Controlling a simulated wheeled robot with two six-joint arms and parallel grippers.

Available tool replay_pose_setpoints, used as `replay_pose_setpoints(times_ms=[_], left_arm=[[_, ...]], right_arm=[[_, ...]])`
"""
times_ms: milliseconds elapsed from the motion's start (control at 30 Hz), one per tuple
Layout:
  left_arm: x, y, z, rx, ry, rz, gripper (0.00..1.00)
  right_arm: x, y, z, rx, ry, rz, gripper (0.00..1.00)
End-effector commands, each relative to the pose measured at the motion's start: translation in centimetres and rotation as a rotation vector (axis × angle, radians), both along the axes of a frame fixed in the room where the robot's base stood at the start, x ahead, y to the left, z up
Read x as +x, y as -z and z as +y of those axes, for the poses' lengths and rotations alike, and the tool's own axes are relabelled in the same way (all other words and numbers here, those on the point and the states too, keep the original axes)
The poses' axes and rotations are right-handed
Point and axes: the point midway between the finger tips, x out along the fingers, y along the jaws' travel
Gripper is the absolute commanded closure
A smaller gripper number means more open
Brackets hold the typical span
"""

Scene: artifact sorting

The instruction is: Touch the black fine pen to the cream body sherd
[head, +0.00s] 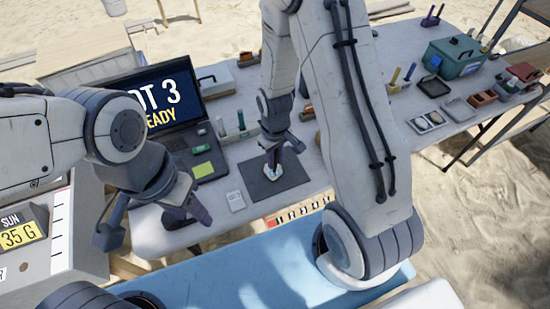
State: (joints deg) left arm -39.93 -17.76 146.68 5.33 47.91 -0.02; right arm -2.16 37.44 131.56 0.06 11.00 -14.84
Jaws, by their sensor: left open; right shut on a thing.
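The cream body sherd (274,172) appears as a small pale piece on the dark grey mat (292,184) in the middle of the table. My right gripper (281,143) is above the mat, shut on a small dark thing that appears to be the black fine pen (272,159). The pen points down at the sherd. Its lower end is at or very close to the sherd; at this size I cannot tell whether they touch. My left gripper (152,224) is open and empty at the left, over the table's front edge.
A white card (235,201) lies left of the mat. A scale bar (300,212) lies in front.

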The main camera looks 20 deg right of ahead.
Motion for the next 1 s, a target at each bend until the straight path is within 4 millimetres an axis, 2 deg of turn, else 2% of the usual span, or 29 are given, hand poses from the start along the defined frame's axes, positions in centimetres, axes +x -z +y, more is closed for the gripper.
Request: replay_pose_setpoints(times_ms=[100,1000], left_arm=[[0.0,-1.0,0.0,0.000,0.000,0.000,0.50],[0.0,-5.9,0.0,0.000,0.000,0.000,0.50]], right_arm=[[0.0,-1.1,0.0,0.000,0.000,0.000,1.00],[0.0,-6.5,0.0,0.000,0.000,-0.001,1.00]])
